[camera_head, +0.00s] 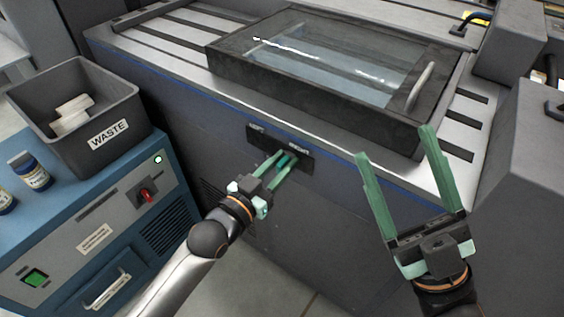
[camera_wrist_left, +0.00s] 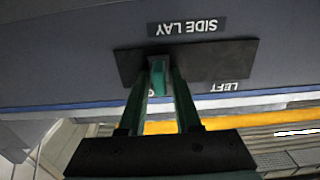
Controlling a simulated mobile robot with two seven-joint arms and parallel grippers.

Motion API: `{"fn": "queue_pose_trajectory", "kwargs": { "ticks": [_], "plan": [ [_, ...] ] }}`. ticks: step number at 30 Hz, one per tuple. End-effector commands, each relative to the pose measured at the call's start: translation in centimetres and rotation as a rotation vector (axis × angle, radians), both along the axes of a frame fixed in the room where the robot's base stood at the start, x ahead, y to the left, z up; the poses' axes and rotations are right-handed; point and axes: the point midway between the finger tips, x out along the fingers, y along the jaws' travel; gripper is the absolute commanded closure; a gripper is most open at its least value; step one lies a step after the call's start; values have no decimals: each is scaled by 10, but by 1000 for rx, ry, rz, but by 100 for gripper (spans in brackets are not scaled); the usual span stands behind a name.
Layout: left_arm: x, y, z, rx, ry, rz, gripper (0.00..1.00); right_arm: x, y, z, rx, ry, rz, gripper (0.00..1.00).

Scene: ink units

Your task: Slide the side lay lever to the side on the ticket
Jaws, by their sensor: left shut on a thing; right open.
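The side lay lever (camera_head: 287,158) is a small teal handle on a dark plate (camera_head: 258,133) on the front of the grey machine. My left gripper (camera_head: 281,160) is shut on it, with the green fingers on either side. In the left wrist view the lever (camera_wrist_left: 158,77) stands between the fingers, under an upside-down SIDE LAY label (camera_wrist_left: 187,27). A LEFT label (camera_wrist_left: 224,86) is by the other end of the plate; another label is mostly hidden behind the fingers. The lever sits right of the plate's middle in the head view. My right gripper (camera_head: 398,145) is open and empty. I cannot make out a ticket.
A glass-lidded dark frame (camera_head: 432,120) lies on the machine's top above the lever. A WASTE bin (camera_head: 128,110) and bottles (camera_head: 33,172) stand on a blue cabinet (camera_head: 55,224) at left. A grey block (camera_head: 520,150) stands at right.

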Motion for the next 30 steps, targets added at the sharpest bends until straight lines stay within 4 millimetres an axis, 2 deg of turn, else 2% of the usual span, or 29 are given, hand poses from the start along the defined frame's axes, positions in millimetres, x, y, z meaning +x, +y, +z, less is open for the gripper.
{"fn": "queue_pose_trajectory", "kwargs": {
  "ticks": [4, 9, 15, 25, 26, 30],
  "plan": [
    [6, 8, -1, 7, 1, -1, 100, 0, 0, 2, 0, 1, 0, 24],
    [26, 36, -1, 12, 0, 2, 100, 3, 0, 4, -4, 14, -7, 24],
    [42, 58, -2, 7, 2, 1, 100, 6, -1, -1, -3, 32, -13, 24],
    [45, 63, -1, 2, 3, 6, 100, 7, -2, -4, 1, 44, -18, 24],
    [45, 63, -1, 2, 3, 6, 67, 7, -2, -4, 1, 44, -18, 24],
    [45, 62, -1, 3, 3, 6, 52, 7, -2, -4, 1, 43, -17, 24]
  ]
}}
